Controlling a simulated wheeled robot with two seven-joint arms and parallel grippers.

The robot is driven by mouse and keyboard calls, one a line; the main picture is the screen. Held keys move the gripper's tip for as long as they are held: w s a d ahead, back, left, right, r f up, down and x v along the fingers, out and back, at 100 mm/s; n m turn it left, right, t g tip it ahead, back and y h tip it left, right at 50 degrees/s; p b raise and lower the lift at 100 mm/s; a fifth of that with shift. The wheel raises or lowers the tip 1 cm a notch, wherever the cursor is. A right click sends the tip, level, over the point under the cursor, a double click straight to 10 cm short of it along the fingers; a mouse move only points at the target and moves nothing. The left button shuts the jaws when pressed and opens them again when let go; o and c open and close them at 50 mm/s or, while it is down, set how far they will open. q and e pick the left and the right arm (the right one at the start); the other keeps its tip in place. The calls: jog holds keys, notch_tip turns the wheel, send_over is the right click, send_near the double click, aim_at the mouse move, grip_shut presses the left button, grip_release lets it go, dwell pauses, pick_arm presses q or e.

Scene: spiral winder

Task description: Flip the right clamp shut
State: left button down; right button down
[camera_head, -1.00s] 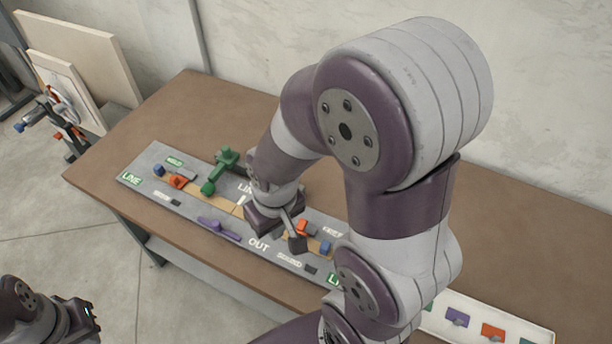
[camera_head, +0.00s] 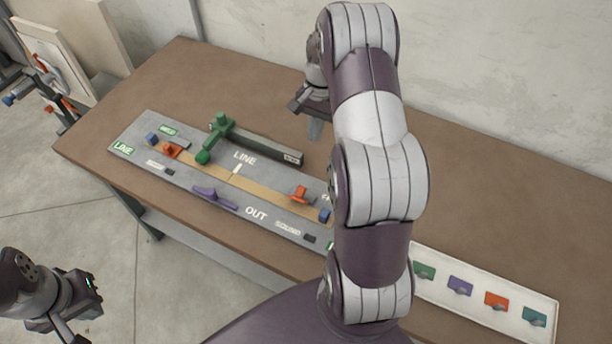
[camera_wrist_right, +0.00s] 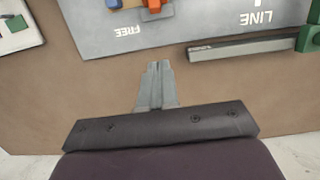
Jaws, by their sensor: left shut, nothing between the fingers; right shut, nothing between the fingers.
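The right clamp (camera_head: 299,194) is a small orange piece near the right end of the grey board (camera_head: 190,182), on a tan strip. Its top also shows at the upper edge of the right wrist view (camera_wrist_right: 153,5), partly cut off. I cannot tell how far its lever is turned. My right gripper (camera_head: 314,130) is shut and empty, behind the board, above the brown table and apart from the clamp. Its closed fingers (camera_wrist_right: 156,85) point toward the board in the wrist view. My left gripper (camera_head: 88,308) is shut and empty at the lower left, off the table.
Another orange clamp (camera_head: 172,150) sits at the board's left. A green arm (camera_head: 216,137) and a dark bar (camera_head: 262,148) lie along the back, and a purple lever (camera_head: 214,198) at the front. A white tray (camera_head: 548,310) with coloured pieces is at right. The table's back is clear.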

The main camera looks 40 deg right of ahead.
aim_at(301, 194)
jog(key=a+f, duration=0.1)
jog(key=f, duration=0.2)
jog(key=s+a+f+p, duration=0.1)
jog(key=f, duration=0.3)
jog(key=s+a+f+p, duration=0.1)
jog(key=f, duration=0.3)
jog(key=shift+a, duration=0.4)
jog(key=shift+s+a+f, duration=0.2)
jog(key=shift+a, duration=0.2)
jog(key=shift+f, duration=0.1)
